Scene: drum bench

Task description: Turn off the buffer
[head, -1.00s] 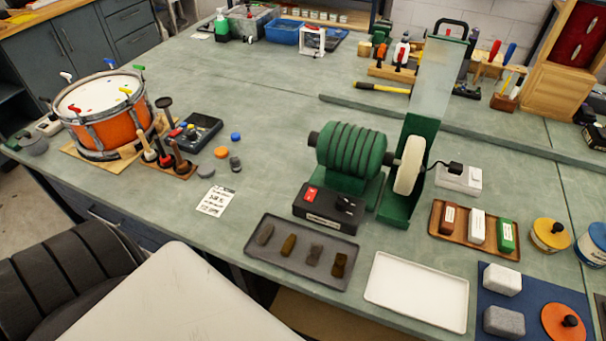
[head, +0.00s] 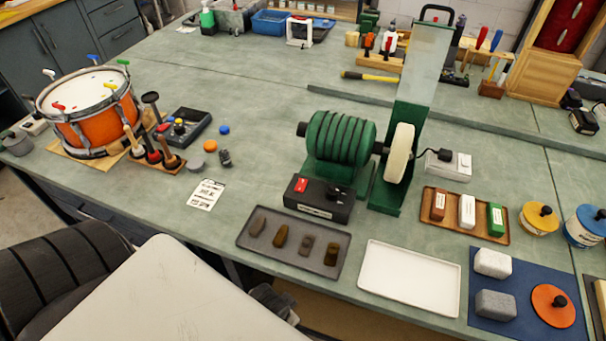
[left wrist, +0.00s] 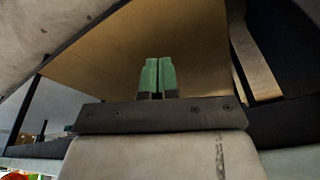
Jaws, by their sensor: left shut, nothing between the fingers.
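The buffer is a green ribbed motor (head: 340,138) with a pale round wheel (head: 399,153) on its right side. A black switch box (head: 318,207) stands in front of it, with a red switch (head: 301,185) on the left of its top and a dark control on the right. Whether the switch is on or off cannot be told. My left gripper (left wrist: 159,78) shows in the left wrist view, with its green fingers together and empty. It points at a plain tan surface, away from the switch box. My right gripper is not in view.
A dark tray (head: 262,246) of small brown and grey bars lies in front of the switch box, beside an empty white tray (head: 410,282). A tall upright panel (head: 420,70) stands behind the wheel.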

